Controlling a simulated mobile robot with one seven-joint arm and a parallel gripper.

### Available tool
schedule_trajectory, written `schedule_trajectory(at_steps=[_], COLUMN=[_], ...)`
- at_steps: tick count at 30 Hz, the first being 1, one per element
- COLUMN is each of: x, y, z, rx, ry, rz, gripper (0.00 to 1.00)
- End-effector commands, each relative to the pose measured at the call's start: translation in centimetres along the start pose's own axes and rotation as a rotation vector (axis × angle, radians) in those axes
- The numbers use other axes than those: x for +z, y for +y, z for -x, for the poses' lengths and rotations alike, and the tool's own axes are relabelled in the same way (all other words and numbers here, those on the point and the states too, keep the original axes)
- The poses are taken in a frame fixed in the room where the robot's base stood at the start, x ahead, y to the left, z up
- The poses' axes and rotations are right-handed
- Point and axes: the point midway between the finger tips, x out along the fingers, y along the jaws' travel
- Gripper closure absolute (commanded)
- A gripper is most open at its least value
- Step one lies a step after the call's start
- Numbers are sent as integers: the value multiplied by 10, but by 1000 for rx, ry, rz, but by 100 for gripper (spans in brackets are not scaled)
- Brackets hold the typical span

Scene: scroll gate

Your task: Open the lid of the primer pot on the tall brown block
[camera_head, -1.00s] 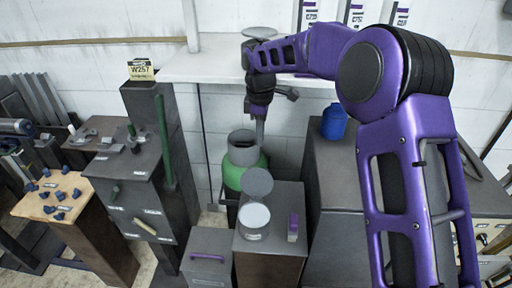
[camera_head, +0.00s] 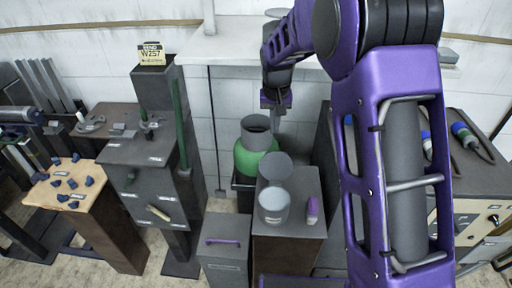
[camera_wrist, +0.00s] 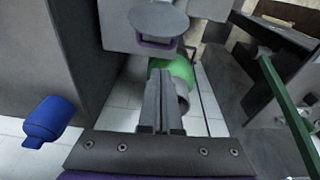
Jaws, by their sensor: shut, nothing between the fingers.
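The primer pot (camera_head: 273,205) is a pale grey round pot on top of the tall brown block (camera_head: 287,247) in the head view. Its lid (camera_head: 276,168) is a grey disc standing raised at the pot's back edge, so the pot looks open. My gripper (camera_head: 275,112) hangs behind and above the block, apart from the pot and lid. In the wrist view my gripper (camera_wrist: 161,130) has its two fingers together with nothing between them. A grey disc (camera_wrist: 158,20) shows at the top of that view; I cannot tell surely whether it is the lid.
A purple-and-grey item (camera_head: 313,211) stands beside the pot. A green cylinder (camera_head: 250,160) with a grey collar stands behind the block. A blue bottle (camera_wrist: 48,122) shows at left in the wrist view.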

Motion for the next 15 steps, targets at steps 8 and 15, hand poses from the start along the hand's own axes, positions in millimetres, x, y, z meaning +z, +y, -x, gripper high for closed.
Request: schedule_trajectory(at_steps=[8, 15], x=[1, 1], y=[11, 10], z=[-15, -58], rx=[3, 3], ry=[4, 3], rz=[-86, -83], gripper=[100, 100])
